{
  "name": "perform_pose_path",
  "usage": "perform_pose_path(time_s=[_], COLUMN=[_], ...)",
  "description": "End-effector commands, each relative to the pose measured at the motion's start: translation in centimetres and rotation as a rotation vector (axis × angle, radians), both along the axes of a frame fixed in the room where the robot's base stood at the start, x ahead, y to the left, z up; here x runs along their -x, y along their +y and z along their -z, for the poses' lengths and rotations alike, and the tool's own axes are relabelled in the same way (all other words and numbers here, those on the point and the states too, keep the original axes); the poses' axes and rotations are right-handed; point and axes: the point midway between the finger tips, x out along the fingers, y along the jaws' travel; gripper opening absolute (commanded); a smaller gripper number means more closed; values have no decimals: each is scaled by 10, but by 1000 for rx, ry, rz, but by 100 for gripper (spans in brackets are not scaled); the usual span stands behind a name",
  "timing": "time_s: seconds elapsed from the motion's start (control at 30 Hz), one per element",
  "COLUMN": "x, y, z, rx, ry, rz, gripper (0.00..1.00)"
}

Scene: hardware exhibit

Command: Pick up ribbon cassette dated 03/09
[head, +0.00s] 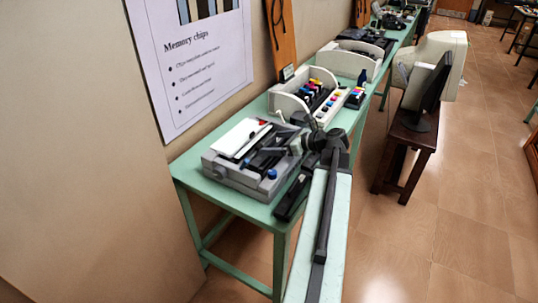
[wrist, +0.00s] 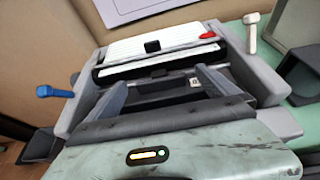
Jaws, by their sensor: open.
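A grey dot-matrix printer (head: 240,180) stands at the near end of the green table. It also fills the middle of the wrist view (wrist: 270,70). A dark ribbon cassette (wrist: 165,88) appears to lie in its open bay, partly hidden by my fingers. A small pale label (wrist: 194,83) shows there, but I cannot read a date. My gripper (wrist: 160,78) is open over the bay, one finger on each side of the dark part. I cannot tell if the fingers touch it. In the head view my gripper (head: 280,150) reaches over the printer from the right.
The printer has a blue knob (wrist: 55,91) and a pale lever (wrist: 252,32) at its sides. A white cartridge display (head: 318,100) stands behind it on the green table (head: 190,168). A wooden stool (head: 408,140) with a monitor stands right. Floor is open beyond.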

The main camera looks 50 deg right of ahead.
Motion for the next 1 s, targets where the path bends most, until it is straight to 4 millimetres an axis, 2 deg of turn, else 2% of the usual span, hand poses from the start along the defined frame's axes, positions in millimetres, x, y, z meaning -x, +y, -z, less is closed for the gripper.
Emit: perform_pose_path(time_s=[0.07,0.23,0.4,0.5,0.77,0.87,1.0], x=[-6,-6,-6,-6,-6,-6,-6], y=[1,1,2,2,2,2,2], z=[4,2,2,2,-2,-12,-38], rx=[0,0,0,-1,0,0,0], ry=[0,0,0,-1,-1,-1,-1], rz=[0,0,0,-1,-1,-1,-2], gripper=[98,98,51,29,28,28,28])
